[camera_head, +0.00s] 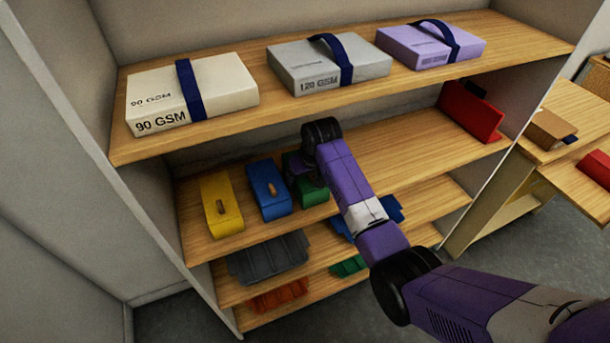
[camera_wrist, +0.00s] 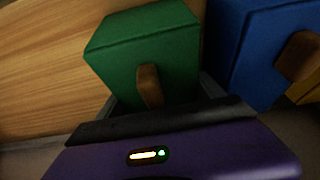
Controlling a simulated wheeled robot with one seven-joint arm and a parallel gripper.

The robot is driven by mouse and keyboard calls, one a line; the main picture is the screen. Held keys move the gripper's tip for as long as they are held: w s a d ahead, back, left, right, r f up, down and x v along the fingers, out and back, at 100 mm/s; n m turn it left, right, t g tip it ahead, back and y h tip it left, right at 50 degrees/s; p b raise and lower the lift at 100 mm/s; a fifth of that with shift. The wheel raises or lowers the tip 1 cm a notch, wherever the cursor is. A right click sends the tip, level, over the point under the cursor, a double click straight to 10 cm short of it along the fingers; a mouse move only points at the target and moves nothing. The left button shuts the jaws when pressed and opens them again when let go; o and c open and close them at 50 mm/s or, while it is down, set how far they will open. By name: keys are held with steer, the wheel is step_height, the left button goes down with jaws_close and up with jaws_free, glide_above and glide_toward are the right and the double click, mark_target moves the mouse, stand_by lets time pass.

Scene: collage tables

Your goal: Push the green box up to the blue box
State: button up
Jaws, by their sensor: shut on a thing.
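The green box (camera_head: 311,194) stands on the middle shelf, just right of the blue box (camera_head: 270,192). In the wrist view the green box (camera_wrist: 150,45) has a brown handle on its front, and the blue box (camera_wrist: 262,50) is close on its right, with a narrow dark gap between them. My gripper (camera_wrist: 158,97) is shut on the green box, its dark fingers at the two sides of the box's near end. In the head view my gripper (camera_head: 308,172) partly hides the green box.
A yellow box (camera_head: 221,205) stands left of the blue box. A red box (camera_head: 470,112) is at the shelf's far right, with bare wood between. The top shelf above carries paper packs (camera_head: 330,65).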

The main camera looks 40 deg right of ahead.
steer(key=o, duration=1.5)
steer(key=shift+c, duration=0.2)
steer(key=shift+s+r, duration=0.2)
steer(key=shift+r, duration=0.4)
steer(key=s+r, duration=0.1)
steer(key=s+r+b, duration=0.1)
steer(key=r, duration=0.1)
steer(key=shift+s+a, duration=0.15)
steer(key=shift+a, duration=0.25)
steer(key=s+a+b, duration=0.2)
steer(key=s+a, duration=0.1)
steer(key=s, duration=0.7)
steer(key=shift+s+r, duration=0.2)
steer(key=shift+s, duration=0.1)
steer(key=shift+a, duration=0.1)
